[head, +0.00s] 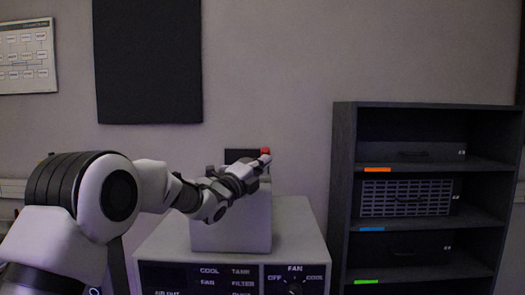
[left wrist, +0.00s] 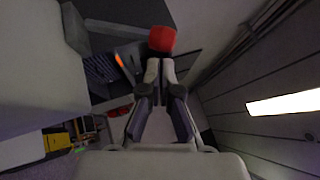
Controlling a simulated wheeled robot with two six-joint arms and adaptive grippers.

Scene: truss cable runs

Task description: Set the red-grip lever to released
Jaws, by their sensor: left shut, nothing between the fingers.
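The lever's red grip (head: 265,151) shows just above the fingertips of my left gripper (head: 263,161) in the head view. A dark plate (head: 235,155) is behind it, above a pale box. In the left wrist view the red grip (left wrist: 162,39) lies just past the tips of my left gripper (left wrist: 159,66). The fingers are shut with nothing between them. I cannot tell whether the tips touch the grip. My right gripper is not in view.
The pale box (head: 231,225) stands on a cabinet (head: 305,225) with a labelled front panel and a FAN knob (head: 295,288). A dark shelf unit (head: 343,200) with coloured tags stands at right. Open space lies between the box and shelf.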

